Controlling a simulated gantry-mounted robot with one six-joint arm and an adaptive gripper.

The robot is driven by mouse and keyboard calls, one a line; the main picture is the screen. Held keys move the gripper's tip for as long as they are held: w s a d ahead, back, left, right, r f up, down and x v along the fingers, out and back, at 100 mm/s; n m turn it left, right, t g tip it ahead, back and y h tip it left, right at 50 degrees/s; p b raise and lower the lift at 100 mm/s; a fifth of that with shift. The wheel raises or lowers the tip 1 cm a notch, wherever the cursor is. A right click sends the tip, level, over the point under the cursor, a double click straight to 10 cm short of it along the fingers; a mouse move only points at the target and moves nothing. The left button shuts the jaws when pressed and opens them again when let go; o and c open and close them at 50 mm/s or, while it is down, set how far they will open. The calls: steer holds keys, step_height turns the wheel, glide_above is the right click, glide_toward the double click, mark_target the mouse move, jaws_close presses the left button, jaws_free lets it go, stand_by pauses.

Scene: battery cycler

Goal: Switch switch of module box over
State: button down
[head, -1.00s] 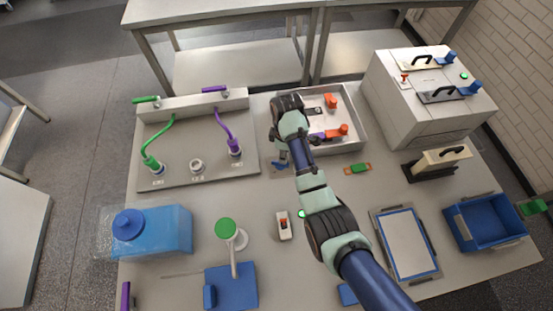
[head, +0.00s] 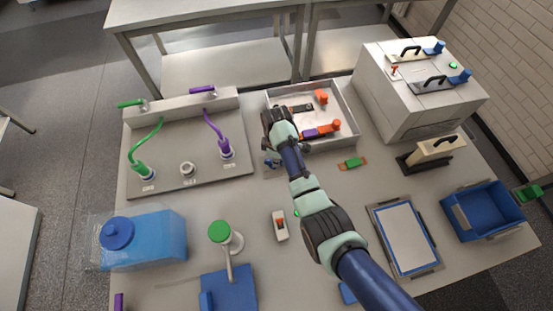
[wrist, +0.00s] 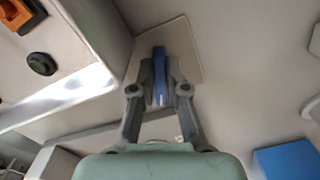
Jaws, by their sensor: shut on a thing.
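A blue lever (wrist: 160,72) stands upright between the fingers of my gripper (wrist: 160,88) in the wrist view. The fingers are shut on it from both sides. In the head view the lever and fingertips sit at the front left corner of an open white metal box (head: 345,142). My wrist partly covers that spot, so the lever's exact angle cannot be told there. The box holds orange and dark parts, including an orange-topped piece (head: 321,97). The lever rises from a light plate (wrist: 192,50) beside the box wall.
A panel with green and purple hoses (head: 180,182) is to the left. A small switch unit (head: 280,226) and a green-topped stand (head: 219,232) are in front. A green and orange piece (head: 352,163) lies right of my arm. A large white machine (head: 420,105) stands right.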

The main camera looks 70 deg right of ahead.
steer(key=shift+r+m+p, duration=0.1)
steer(key=shift+m+p, duration=0.2)
steer(key=shift+p, duration=0.05)
steer(key=shift+a+r+m+p, duration=0.1)
steer(key=shift+r+m+p, duration=0.05)
steer(key=shift+m+p, duration=0.8)
steer(key=m+p, duration=0.2)
steer(key=m, duration=0.1)
steer(key=shift+a+p, duration=0.15)
steer(key=shift+p, duration=0.25)
steer(key=m+p, duration=0.1)
steer(key=m, duration=0.1)
steer(key=m+p, duration=0.1)
steer(key=m, duration=0.1)
steer(key=shift+w+a+m, duration=0.1)
steer(key=shift+a+m, duration=0.1)
steer(key=shift+m, duration=0.15)
steer(key=shift+w+a+f+m+p, duration=0.1)
steer(key=shift+f+m+p, duration=0.1)
steer(key=shift+m, duration=0.7)
steer(key=shift+w+f+m+p, duration=0.1)
steer(key=shift+m+p, duration=0.05)
steer(key=shift+m, duration=0.75)
steer(key=c, duration=1.2)
jaws_free()
steer(key=shift+r, duration=0.15)
